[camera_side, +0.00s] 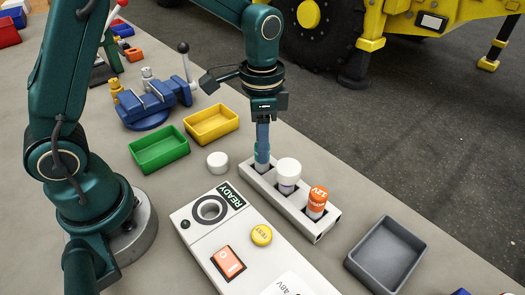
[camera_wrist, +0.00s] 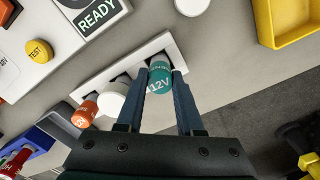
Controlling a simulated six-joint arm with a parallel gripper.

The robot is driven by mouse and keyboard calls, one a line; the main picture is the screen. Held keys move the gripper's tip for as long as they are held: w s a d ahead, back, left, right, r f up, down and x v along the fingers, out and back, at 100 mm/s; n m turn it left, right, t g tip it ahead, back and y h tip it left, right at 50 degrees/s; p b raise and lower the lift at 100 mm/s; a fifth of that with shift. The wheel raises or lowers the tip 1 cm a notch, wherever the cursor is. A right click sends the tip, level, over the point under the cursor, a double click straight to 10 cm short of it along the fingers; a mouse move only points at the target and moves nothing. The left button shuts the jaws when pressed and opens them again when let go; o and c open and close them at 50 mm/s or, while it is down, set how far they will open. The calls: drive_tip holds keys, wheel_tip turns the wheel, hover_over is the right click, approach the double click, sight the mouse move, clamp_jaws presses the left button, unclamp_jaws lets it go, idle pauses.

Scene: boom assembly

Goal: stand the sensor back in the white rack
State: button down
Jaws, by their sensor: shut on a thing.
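The white rack (camera_side: 283,205) stands on the bench with a row of slots. My gripper (camera_side: 262,152) points down over its far-left end slot, and its fingers are shut on a teal-capped sensor (camera_wrist: 160,77) marked 12V. In the wrist view the sensor is between both fingers, at the end slot of the rack (camera_wrist: 172,42). It looks upright, its lower part at or in the slot; how deep it sits is hidden. A white-capped cylinder (camera_side: 288,172) stands in the middle slot, and an orange-capped one (camera_side: 317,200) in the near slot.
A white tester box (camera_side: 205,245) with a round socket, READY sign and yellow TEST button lies left of the rack. A white round cap (camera_side: 217,162), green bin (camera_side: 160,152), yellow bin (camera_side: 212,124) and grey tray (camera_side: 386,254) surround it. A blue vise (camera_side: 150,105) stands behind.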

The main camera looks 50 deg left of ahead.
drive_tip(key=shift+f, duration=0.3)
drive_tip(key=shift+c, duration=2.3)
unclamp_jaws()
drive_tip(key=shift+r, duration=3.5)
drive_tip(key=shift+r, duration=0.1)
